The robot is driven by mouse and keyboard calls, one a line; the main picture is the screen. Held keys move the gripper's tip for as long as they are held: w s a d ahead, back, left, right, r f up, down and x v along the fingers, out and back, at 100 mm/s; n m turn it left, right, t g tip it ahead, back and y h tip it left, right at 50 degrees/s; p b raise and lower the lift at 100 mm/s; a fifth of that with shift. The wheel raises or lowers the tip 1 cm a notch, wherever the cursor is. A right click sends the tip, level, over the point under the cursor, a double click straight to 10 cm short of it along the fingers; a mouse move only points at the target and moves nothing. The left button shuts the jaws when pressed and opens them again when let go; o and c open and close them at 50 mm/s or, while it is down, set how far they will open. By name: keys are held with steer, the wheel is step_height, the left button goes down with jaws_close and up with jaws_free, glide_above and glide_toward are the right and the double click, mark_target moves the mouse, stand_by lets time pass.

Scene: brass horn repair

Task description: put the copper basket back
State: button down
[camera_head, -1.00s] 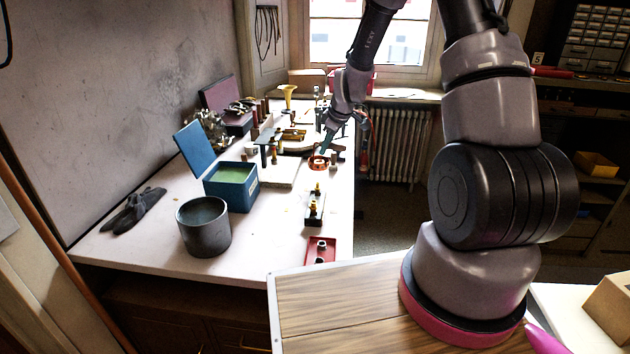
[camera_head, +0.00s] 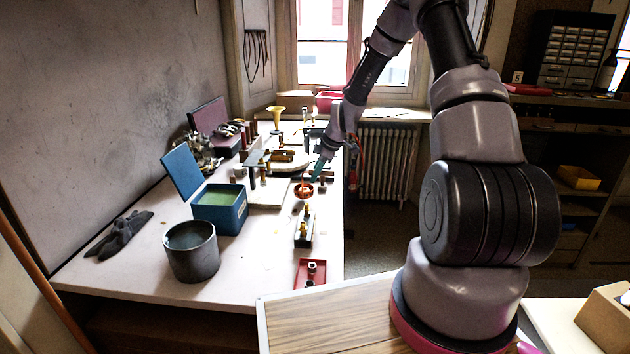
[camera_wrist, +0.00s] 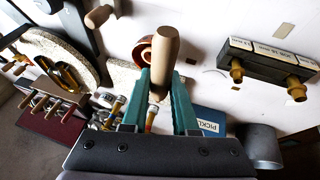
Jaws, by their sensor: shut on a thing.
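The copper basket (camera_head: 303,191) is a small round orange-brown piece near the right edge of the workbench. In the wrist view a tan wooden handle (camera_wrist: 164,55) stands between the green fingers of my gripper (camera_wrist: 168,92), and part of a copper-coloured rim (camera_wrist: 141,52) shows behind it. My gripper (camera_head: 315,172) is shut on this handle, which seems to belong to the basket. I cannot tell whether the basket touches the bench. The blue box (camera_head: 220,212) holds green content, has its lid open, and shows a partly hidden "PICKL" label in the wrist view (camera_wrist: 208,122).
A dark grey pot (camera_head: 192,262) and black gloves (camera_head: 120,236) lie at the front left. A black block with brass pieces (camera_head: 304,231) and a red tray (camera_head: 301,272) line the right side. Brass parts and tools crowd the back. Some bench is clear around the pot.

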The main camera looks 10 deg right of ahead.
step_height(320, 180, down, 2)
steer(key=shift+f, duration=0.1)
steer(key=c, duration=0.7)
jaws_free()
steer(key=s+d+r+m+h, duration=0.1)
steer(key=s+r+m, duration=0.2)
steer(key=s+r, duration=0.5)
steer(key=s+d+r+m+t+h, duration=0.1)
steer(key=s+r+m, duration=0.25)
steer(key=r, duration=0.85)
steer(key=s+d+r+m, duration=0.1)
steer(key=s+r+m, duration=0.1)
steer(key=s+r, duration=0.6)
steer(key=s+r+m, duration=0.3)
steer(key=s, duration=0.2)
steer(key=s+r+m+t, duration=0.1)
steer(key=s+r+m, duration=0.2)
steer(key=s+m, duration=0.1)
steer(key=s+r+m+t, duration=0.1)
steer(key=s+r+m, duration=0.2)
steer(key=s, duration=0.4)
steer(key=shift+a+r+m, duration=0.1)
steer(key=shift+r+m, duration=0.25)
steer(key=shift+r, duration=0.15)
